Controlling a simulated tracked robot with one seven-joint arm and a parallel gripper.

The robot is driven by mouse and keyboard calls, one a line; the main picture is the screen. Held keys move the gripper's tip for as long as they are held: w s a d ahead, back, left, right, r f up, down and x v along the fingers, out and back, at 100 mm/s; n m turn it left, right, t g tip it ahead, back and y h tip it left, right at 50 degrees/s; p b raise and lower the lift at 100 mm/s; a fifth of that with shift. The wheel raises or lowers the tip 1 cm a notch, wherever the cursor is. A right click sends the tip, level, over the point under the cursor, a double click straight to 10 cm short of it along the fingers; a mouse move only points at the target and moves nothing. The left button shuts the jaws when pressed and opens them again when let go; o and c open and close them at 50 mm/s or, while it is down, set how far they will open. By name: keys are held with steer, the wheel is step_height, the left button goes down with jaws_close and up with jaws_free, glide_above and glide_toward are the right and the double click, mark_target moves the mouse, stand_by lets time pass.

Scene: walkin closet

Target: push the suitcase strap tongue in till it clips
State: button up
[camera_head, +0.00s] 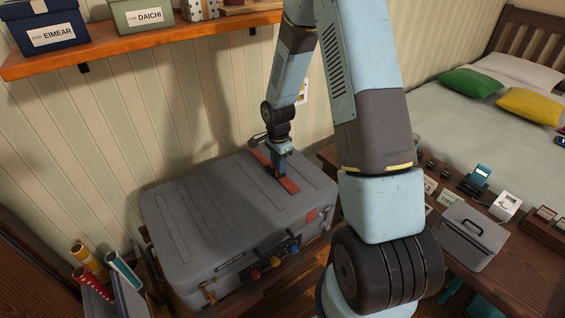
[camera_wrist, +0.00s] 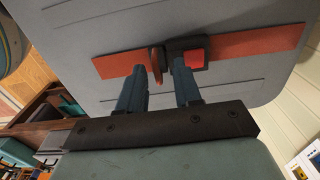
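The grey suitcase (camera_head: 190,222) lies flat by the wall, with a red-orange strap (camera_head: 289,186) across the right part of its lid. My gripper (camera_head: 281,172) points down over the strap's middle and hides the clip in the head view. In the wrist view, the tongue (camera_wrist: 154,59) is an upright reddish-brown piece at the end of the left strap part. The black buckle (camera_wrist: 172,46) with a red button is close to its right. My gripper (camera_wrist: 159,70) has its two blue fingers apart, the left near the tongue, the right at the buckle. Contact is unclear.
A shelf (camera_head: 140,42) with labelled boxes runs along the wall above. A wooden bench (camera_head: 520,262) with a grey case and small items stands to the right, before a bed (camera_head: 440,115). Rolled tubes (camera_head: 90,262) stand at the lower left.

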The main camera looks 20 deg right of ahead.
steer(key=shift+c, duration=0.3)
jaws_close()
steer(key=shift+w+r, duration=0.1)
stand_by(0.9)
